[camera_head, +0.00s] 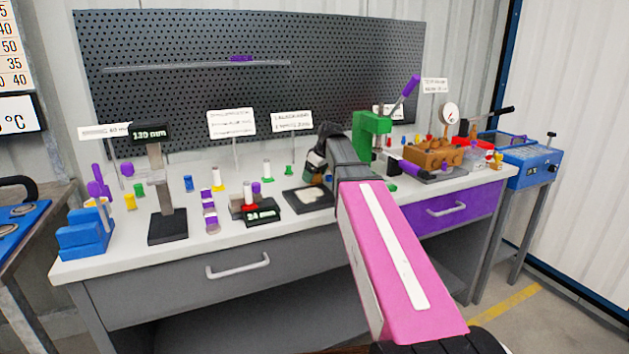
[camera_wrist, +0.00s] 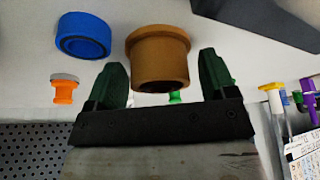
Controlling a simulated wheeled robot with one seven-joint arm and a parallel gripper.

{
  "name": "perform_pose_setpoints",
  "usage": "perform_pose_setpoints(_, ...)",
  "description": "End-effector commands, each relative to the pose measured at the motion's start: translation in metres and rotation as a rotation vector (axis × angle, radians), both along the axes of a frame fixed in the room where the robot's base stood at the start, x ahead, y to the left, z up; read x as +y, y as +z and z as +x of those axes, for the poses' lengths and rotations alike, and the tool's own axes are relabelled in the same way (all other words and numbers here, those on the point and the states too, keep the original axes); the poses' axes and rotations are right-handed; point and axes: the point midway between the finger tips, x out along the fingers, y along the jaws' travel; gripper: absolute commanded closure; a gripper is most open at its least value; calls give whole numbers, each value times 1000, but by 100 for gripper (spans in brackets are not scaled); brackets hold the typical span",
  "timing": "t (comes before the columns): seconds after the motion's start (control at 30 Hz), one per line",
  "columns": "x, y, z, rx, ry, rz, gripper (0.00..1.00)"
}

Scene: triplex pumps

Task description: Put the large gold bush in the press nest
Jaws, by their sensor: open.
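The large gold bush (camera_wrist: 158,55) is a flanged brown-gold ring in the wrist view. It lies between the two green fingers of my gripper (camera_wrist: 160,78), which are open with gaps on both sides. In the head view my gripper (camera_head: 316,162) is over the bench near a black tray with a pale pad (camera_head: 308,198); I cannot make out the bush there. A green press (camera_head: 372,135) with a purple lever stands just right of my gripper. Its nest is hidden behind my arm in the head view.
A blue ring (camera_wrist: 83,36) sits beside the gold bush, with an orange grey-topped part (camera_wrist: 64,88) near it. A display stand (camera_head: 166,195), small coloured parts and sign posts fill the bench's left. A brown pump block (camera_head: 434,157) stands right. The front bench strip is clear.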

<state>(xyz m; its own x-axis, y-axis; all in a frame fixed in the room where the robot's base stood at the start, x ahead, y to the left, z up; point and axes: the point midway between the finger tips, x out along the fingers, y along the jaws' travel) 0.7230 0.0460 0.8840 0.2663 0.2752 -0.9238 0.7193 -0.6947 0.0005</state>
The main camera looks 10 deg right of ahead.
Motion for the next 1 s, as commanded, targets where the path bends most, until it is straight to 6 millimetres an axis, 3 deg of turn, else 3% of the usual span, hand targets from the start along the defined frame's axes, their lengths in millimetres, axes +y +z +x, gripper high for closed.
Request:
perform_pose_setpoints(0.03,0,0,0,0,0,0,29)
perform_pose_setpoints(0.2,0,0,0,0,0,0,80)
perform_pose_setpoints(0.3,0,0,0,0,0,0,85)
perform_pose_setpoints(0.63,0,5,0,0,0,0,84)
perform_pose_setpoints(1.0,0,34,1,-1,0,1,84)
